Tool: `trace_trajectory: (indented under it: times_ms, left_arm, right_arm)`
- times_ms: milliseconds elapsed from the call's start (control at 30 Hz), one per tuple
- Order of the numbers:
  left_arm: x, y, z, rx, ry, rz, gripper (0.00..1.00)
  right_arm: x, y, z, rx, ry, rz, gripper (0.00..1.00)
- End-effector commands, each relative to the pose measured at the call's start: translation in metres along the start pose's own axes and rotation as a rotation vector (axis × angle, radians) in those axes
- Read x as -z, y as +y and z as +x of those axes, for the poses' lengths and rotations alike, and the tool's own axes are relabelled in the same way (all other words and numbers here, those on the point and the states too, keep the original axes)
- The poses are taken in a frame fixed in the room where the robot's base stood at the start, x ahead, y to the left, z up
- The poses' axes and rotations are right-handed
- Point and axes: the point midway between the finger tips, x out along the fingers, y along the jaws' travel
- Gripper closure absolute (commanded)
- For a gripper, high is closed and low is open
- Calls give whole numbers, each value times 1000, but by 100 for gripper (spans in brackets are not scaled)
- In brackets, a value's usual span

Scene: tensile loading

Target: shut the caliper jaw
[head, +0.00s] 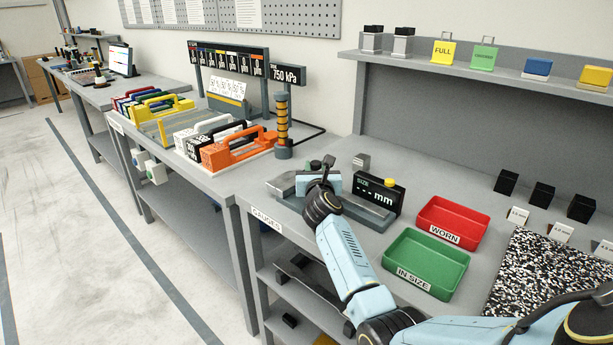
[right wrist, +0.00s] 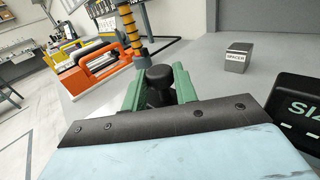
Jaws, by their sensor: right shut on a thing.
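The caliper (head: 368,214) is a grey metal device on the gauging bench, with a long grey bed. Its black display (head: 378,199) reads "--- mm" and has a yellow button on top. The display's edge also shows in the right wrist view (right wrist: 300,108). My right gripper (head: 318,172) is over the left part of the caliper. In the right wrist view its green fingers (right wrist: 159,88) are shut on a black knob (right wrist: 160,76). The gripper hides most of the jaw below the knob, so the jaw gap cannot be seen. My left gripper is not in view.
A red "WORN" tray (head: 482,222) and green "IN SIZE" tray (head: 458,262) stand right of the caliper, both empty. A grey spacer block (head: 361,161) sits behind it. A thin orange-banded post (head: 283,125) and orange carrier (head: 240,147) stand to the left. A speckled mat (head: 545,275) lies at right.

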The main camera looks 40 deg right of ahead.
Motion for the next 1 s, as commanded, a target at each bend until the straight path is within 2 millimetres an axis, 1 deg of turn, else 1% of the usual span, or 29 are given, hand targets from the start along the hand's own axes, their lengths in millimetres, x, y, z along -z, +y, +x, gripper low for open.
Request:
trace_trajectory:
  times_ms: [100, 233, 267, 300, 333, 600, 733, 867, 1000]
  left_arm:
    - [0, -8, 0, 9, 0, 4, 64]
    - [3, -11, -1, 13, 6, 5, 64]
    - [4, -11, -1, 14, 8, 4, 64]
    - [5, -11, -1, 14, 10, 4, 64]
    - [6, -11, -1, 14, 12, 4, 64]
    - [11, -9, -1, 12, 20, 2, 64]
    - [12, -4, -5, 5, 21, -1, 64]
    - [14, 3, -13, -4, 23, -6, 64]
    - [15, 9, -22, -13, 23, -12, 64]
  right_arm:
    - [-1, 2, 0, -4, -2, 2, 90]
    - [-2, 4, 0, -7, -3, 2, 90]
    - [-2, 4, 0, -8, -3, 2, 70]
    - [-2, 5, 0, -9, -3, 2, 65]
    - [-2, 5, 0, -9, -3, 2, 63]
    - [-1, 4, 0, -7, -2, 1, 63]
    - [-1, 4, -7, -7, -1, 1, 63]
    - [-3, 4, -25, -8, -1, 1, 63]
    - [-2, 4, -53, -8, 0, 1, 63]
